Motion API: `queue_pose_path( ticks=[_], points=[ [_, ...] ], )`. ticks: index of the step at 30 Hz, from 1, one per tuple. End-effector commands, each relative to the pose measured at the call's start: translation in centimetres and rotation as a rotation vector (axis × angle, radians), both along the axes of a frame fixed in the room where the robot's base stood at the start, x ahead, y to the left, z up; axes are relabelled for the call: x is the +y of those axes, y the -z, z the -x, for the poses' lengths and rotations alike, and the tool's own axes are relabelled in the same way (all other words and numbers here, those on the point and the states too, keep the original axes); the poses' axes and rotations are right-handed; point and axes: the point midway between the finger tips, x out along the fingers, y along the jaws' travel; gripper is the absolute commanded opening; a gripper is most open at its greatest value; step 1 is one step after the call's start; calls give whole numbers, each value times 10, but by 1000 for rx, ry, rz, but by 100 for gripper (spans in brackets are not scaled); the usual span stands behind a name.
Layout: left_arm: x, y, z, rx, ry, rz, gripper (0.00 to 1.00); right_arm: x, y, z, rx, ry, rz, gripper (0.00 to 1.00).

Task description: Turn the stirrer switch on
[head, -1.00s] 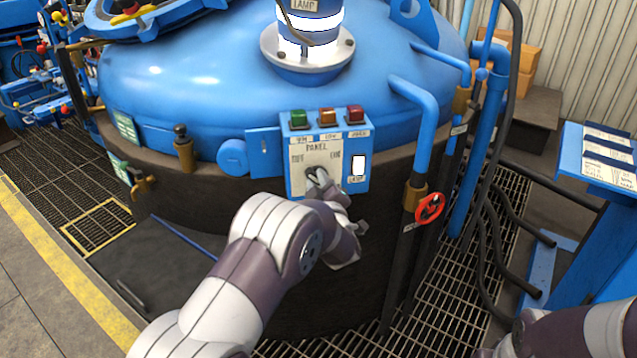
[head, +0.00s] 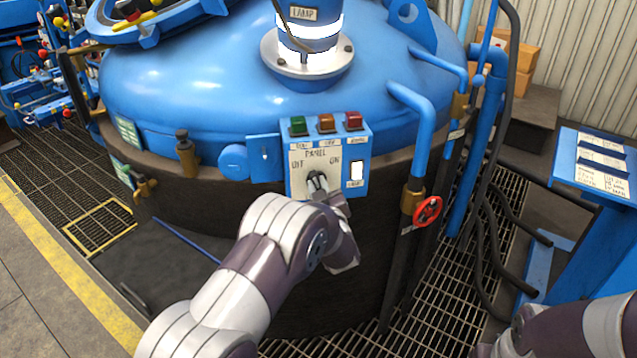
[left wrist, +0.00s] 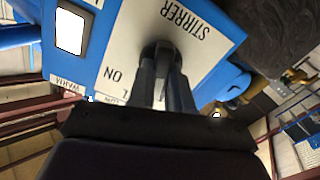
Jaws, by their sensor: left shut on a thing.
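The stirrer switch is a dark rotary knob (left wrist: 163,50) on the white label plate (left wrist: 122,40) of the blue control panel (head: 357,139). The plate carries the words OFF on the left and ON on the right in the head view. In the left wrist view STIRRER and ON are readable, turned over. My left gripper (head: 316,182) reaches the knob from the front. Its two fingers (left wrist: 163,66) are shut on the knob, one on each side. The fingers hide much of the knob in the head view, so I cannot tell exactly where it points.
Green, amber and red lamps (head: 326,123) top the panel, and a white rocker switch (head: 357,169) sits right of the plate. A red valve wheel (head: 427,210) and blue pipes stand to the right.

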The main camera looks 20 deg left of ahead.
Motion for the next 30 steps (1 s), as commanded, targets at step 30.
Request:
queue_pose_path(
  ticks=[30],
  points=[
    [-3, -6, -3, 397, -4, -829, 0, 0, -57, 0, 0, 0, 0, 0]
  ],
)
